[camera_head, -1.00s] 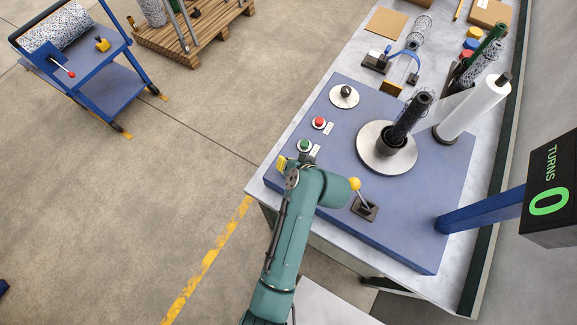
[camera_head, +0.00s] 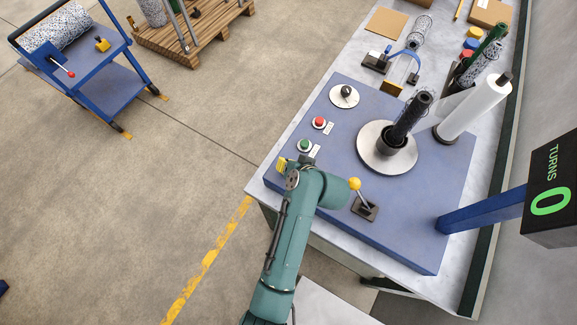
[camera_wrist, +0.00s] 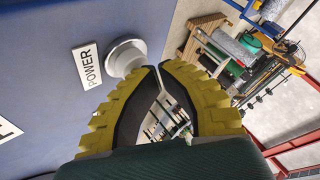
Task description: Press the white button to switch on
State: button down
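The white button (camera_wrist: 124,54) is a round knob on the side of the blue panel (camera_wrist: 35,35), next to a white label reading POWER (camera_wrist: 87,66). My gripper (camera_wrist: 158,66) has yellow ribbed fingers with dark inner pads. Its fingertips are together with nothing between them. In the wrist view the tips lie beside the button's lower right edge; I cannot tell whether they touch it. In the head view, a yellow part of my gripper (camera_head: 282,163) shows at the panel's left edge, and the white button is hidden there.
The blue panel carries a green button (camera_head: 305,145), a red button (camera_head: 319,122), a black knob (camera_head: 346,90), a yellow-topped lever (camera_head: 355,184) and a round plate (camera_head: 370,150) with a dark roll. A display (camera_head: 551,190) reads TURNS 0.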

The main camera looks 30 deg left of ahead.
jog(key=shift+f, duration=0.1)
jog(key=shift+r+p, duration=0.55)
jog(key=shift+p, duration=0.1)
notch_tip(320, 180, up, 6)
jog(key=p, duration=0.6)
jog(key=shift+r, duration=0.1)
